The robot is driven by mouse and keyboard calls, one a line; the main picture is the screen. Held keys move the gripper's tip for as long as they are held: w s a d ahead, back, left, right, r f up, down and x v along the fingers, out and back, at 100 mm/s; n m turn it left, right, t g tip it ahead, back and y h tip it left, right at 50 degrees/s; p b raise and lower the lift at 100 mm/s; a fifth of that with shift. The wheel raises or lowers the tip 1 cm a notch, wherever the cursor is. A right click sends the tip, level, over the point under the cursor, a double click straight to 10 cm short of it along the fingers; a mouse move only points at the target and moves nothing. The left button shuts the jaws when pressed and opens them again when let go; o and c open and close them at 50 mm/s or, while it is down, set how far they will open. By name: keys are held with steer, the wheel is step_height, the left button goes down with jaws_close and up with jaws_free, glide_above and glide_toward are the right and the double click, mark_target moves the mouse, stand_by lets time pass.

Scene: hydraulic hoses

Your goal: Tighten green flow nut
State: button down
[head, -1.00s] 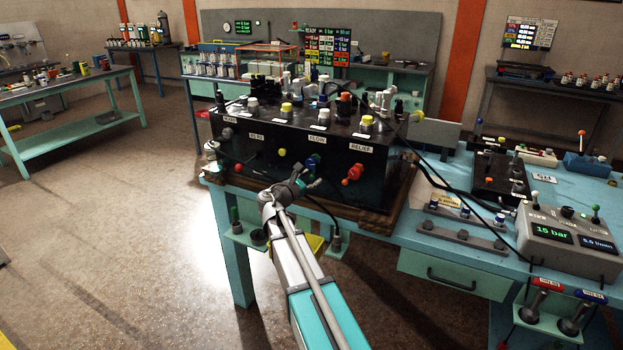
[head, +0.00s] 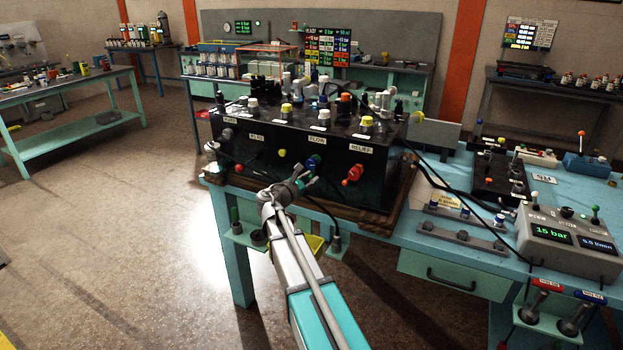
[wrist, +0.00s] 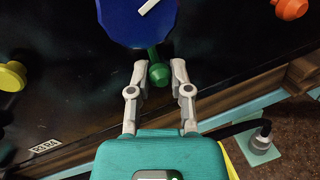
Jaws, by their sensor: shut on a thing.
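The green flow nut shows in the wrist view as a green stem with a round end (wrist: 158,73), at the lower edge of a blue dial (wrist: 138,20) with a white pointer mark. My gripper (wrist: 158,70) has one grey finger on each side of this green end and is shut on it. The exact contact is hard to see. In the head view my gripper (head: 308,180) is at the front of the black valve box (head: 240,150), below the FLOW label (head: 317,141).
A red knob (head: 352,174) sits right of my gripper under the RELIEF label, and a yellow knob (head: 282,153) sits to its left. A wooden base edge (head: 365,222) runs under the box. A grey meter (head: 568,240) reads 15 bar.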

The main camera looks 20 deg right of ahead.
steer(key=shift+w+a+r+m+y+p, duration=0.15)
steer(key=shift+w+a+m+p, duration=0.2)
steer(key=shift+m, duration=0.4)
steer(key=shift+w+a+r+m+y+p, duration=0.15)
steer(key=shift+w+r+m+p, duration=0.2)
steer(key=shift+m, duration=0.45)
steer(key=shift+w+a+m+y+p, duration=0.1)
steer(key=shift+w+a+m+p, duration=0.15)
steer(key=shift+m+p, duration=0.35)
steer(key=c, duration=0.5)
jaws_free()
steer(key=shift+c, duration=0.2)
steer(key=shift+s+d+f+b, duration=0.1)
steer(key=shift+s+f+b, duration=0.05)
steer(key=shift+b, duration=0.15)
